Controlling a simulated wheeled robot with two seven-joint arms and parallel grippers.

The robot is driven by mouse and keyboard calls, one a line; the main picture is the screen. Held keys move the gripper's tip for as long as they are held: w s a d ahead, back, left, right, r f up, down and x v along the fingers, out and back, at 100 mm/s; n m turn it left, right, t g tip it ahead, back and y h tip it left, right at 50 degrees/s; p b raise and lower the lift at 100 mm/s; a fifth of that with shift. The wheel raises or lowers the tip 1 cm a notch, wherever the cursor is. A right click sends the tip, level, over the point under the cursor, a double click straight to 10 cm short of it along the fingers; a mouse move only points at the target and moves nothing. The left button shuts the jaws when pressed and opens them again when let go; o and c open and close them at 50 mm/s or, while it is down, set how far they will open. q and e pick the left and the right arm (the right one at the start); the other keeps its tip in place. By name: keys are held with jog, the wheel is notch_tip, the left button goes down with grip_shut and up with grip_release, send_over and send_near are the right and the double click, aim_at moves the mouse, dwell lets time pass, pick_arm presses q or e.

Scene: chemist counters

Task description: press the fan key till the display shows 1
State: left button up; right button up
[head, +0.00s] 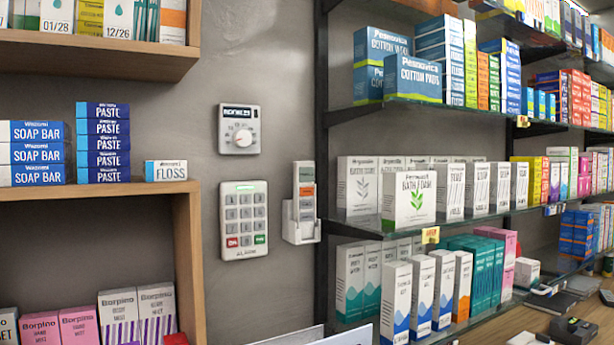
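Three devices are on the grey wall. A small remote-like unit (306,190) sits upright in a white wall holder (301,232). It has a greyish panel at its top and an orange key (306,191) among grey ones; their labels are too small to read. Left of it is a white keypad (244,219) with grey keys, a red and a green key, and a thin green strip at the top. Above the keypad is a white dial unit (239,129) with a dark display whose text I cannot read surely. No key marked fan is legible. Neither gripper is in view.
A wooden shelf unit (189,260) with boxes stands at the left. Glass shelves (470,225) packed with boxes fill the right. A wooden counter (510,325) is at the lower right. Pale flat edges (290,336) show at the bottom centre. The wall around the devices is bare.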

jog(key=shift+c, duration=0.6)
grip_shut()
